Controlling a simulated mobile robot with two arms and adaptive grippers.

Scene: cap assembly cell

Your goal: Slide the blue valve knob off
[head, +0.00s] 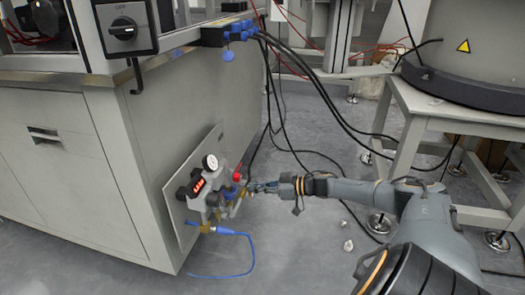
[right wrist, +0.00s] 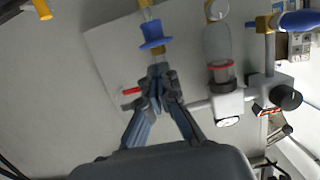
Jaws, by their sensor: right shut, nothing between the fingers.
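The blue valve knob (right wrist: 153,33) shows in the right wrist view, between yellow fittings in front of a pale panel (right wrist: 110,55). In the head view the knob is small and hard to tell apart from the other valve parts. My right gripper (right wrist: 158,80) is shut and empty, its fingertips just below the knob in the right wrist view. Whether they touch the fitting under it I cannot tell. In the head view the right gripper (head: 256,187) reaches in from the right to the valve assembly. My left gripper is not in view.
The air unit has a round gauge (head: 210,162), a red digital display (head: 198,187) and a red part (head: 237,176) close to my gripper. A blue hose (head: 232,233) hangs below. Black cables (head: 315,80) run behind the arm. A white table (head: 452,108) stands at right.

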